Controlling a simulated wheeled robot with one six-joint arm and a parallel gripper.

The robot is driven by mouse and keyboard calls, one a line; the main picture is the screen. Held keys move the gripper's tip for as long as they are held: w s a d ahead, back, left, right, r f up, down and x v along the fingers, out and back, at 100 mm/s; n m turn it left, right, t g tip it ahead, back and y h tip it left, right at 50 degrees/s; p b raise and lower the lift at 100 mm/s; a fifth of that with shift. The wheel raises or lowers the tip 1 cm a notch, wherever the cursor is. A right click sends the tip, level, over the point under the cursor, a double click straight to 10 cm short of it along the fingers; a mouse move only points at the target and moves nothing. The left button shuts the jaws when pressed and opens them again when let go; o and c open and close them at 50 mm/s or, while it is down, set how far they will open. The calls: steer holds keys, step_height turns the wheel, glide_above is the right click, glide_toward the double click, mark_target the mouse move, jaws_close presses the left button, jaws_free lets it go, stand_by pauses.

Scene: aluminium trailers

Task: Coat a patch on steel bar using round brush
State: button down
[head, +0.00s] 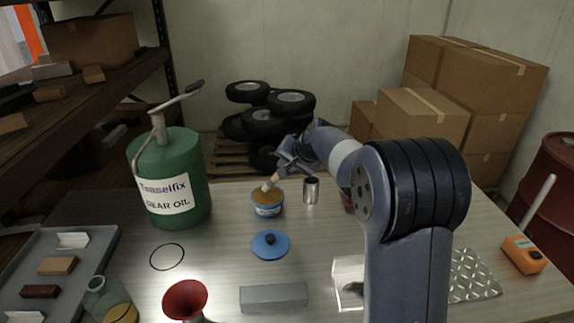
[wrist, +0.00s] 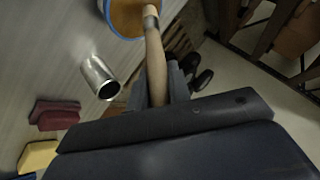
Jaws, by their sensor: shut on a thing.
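My gripper (head: 284,167) is shut on the wooden handle of the round brush (head: 269,184), above the tub. The handle runs up the middle of the wrist view (wrist: 154,62), with a metal ferrule at the top. The blue tub (head: 268,210) holds amber paste, and the brush's lower end is at or in the paste. The bristles are hard to make out. The tub's amber top also shows in the wrist view (wrist: 122,14). The grey steel bar (head: 273,297) lies flat at the table's front, apart from the brush. I cannot make out a coating on it.
A blue lid (head: 270,246) with a dark knob lies before the tub. A metal cup (head: 311,190) stands right of it. A green gear oil can (head: 170,180), red funnel (head: 185,297) and black ring (head: 167,257) are left. My arm hides part of the right side.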

steer(key=shift+f+b, duration=0.65)
steer(key=shift+f, duration=0.15)
stand_by(1.6)
steer(key=shift+r+p, duration=2.75)
steer(key=shift+r, duration=0.9)
steer(key=shift+s+d+f, duration=0.1)
